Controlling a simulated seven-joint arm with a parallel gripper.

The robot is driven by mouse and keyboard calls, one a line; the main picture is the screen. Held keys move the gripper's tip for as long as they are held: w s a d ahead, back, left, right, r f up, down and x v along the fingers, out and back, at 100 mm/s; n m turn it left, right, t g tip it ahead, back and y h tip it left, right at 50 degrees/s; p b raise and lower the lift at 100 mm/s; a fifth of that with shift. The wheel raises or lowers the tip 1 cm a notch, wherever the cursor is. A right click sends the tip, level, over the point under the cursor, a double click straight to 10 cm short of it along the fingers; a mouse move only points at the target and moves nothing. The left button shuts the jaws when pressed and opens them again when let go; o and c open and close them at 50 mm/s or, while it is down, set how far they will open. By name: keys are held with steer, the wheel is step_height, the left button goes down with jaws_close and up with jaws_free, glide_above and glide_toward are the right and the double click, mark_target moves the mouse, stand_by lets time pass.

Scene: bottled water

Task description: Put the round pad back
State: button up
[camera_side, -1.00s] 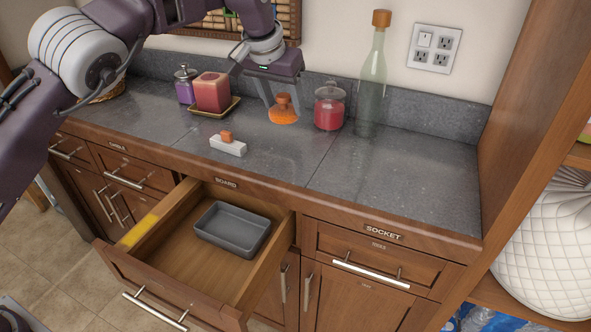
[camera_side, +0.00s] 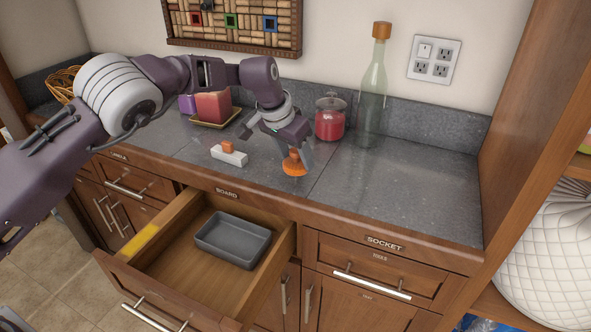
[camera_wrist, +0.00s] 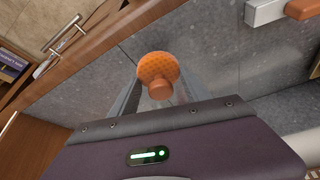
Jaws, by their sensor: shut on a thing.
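The round pad (camera_side: 294,168) is orange with a knob on top. My gripper (camera_side: 291,154) is shut on its knob, over the front part of the grey counter in the side view. I cannot tell how far it hangs above the surface. In the wrist view, the pad (camera_wrist: 158,66) sits between my two fingers (camera_wrist: 158,92), its dotted orange face partly showing. The open drawer (camera_side: 182,269), under the label BOARD, holds a grey rectangular tray (camera_side: 224,252). The tray looks empty.
A white block with an orange grip (camera_side: 230,156) lies on the counter, left of my gripper. A red jar (camera_side: 330,121), a tall green bottle (camera_side: 372,95) and a red candle (camera_side: 213,107) stand behind. The right part of the counter is clear.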

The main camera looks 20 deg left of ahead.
mark_target(293, 164)
steer(key=shift+f, duration=1.85)
steer(key=shift+f, duration=0.1)
steer(key=o, duration=1.3)
steer(key=v, duration=1.2)
